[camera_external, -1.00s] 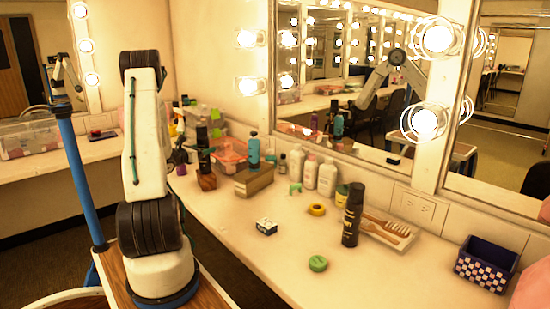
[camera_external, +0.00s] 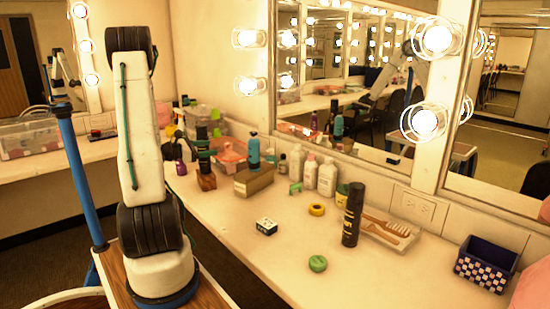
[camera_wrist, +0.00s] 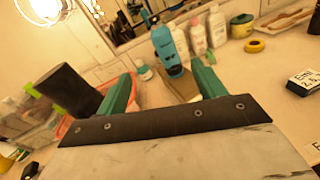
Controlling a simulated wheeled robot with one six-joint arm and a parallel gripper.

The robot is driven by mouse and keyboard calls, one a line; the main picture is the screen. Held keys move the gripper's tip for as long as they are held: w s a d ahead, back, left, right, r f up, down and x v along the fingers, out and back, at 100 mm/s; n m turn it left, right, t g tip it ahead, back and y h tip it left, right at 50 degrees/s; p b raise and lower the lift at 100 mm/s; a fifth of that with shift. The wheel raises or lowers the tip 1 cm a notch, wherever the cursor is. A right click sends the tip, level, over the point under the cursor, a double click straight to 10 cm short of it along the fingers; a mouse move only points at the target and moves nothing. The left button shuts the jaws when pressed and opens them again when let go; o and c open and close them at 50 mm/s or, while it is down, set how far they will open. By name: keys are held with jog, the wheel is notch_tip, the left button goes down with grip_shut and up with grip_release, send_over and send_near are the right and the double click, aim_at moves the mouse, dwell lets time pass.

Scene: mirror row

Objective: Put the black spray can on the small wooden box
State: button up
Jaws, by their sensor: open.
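A black spray can (camera_external: 353,216) with gold lettering stands upright on the counter, in front of a tray of brushes. A small brown wooden-looking box (camera_external: 254,181) lies farther back. A blue bottle (camera_external: 253,152) stands on or just behind it; I cannot tell which. In the wrist view my gripper (camera_wrist: 162,84) is open, its green fingers apart and nothing held between them. The box (camera_wrist: 183,90) and blue bottle (camera_wrist: 166,48) show beyond the fingers. A dark cylinder (camera_wrist: 68,90) is close by, left of the left finger.
White bottles (camera_external: 327,178) stand along the mirror. A checkered bin (camera_external: 486,264) is at right. The front counter is mostly clear.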

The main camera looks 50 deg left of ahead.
jog(key=w+d+r+m+g+h, duration=0.2)
jog(key=d+r+m+g+h, duration=0.15)
jog(key=d, duration=0.55)
jog(key=w+d+r+m+g+h, duration=0.25)
jog(key=d+m, duration=0.25)
jog(key=d, duration=0.3)
jog(key=s+d+r+m+g, duration=0.1)
jog(key=s+d+m+g, duration=0.3)
jog(key=d, duration=0.5)
jog(key=s+d+r+m+g, duration=0.1)
jog(key=s+d+m+g, duration=0.2)
jog(key=d+m, duration=0.4)
jog(key=s+d+m+g+y, duration=0.1)
jog(key=s+d+m+y, duration=0.2)
jog(key=s+m, duration=0.3)
jog(key=s+d+m+g+y, duration=0.1)
jog(key=s+d+m+y, duration=0.2)
jog(key=s+m+y, duration=0.2)
jog(key=s+r+m, duration=0.1)
jog(key=s, duration=0.1)
jog(key=shift+s+m+g+y, duration=0.3)
jog(key=shift+s+m, duration=0.05)
jog(key=shift+s, duration=0.05)
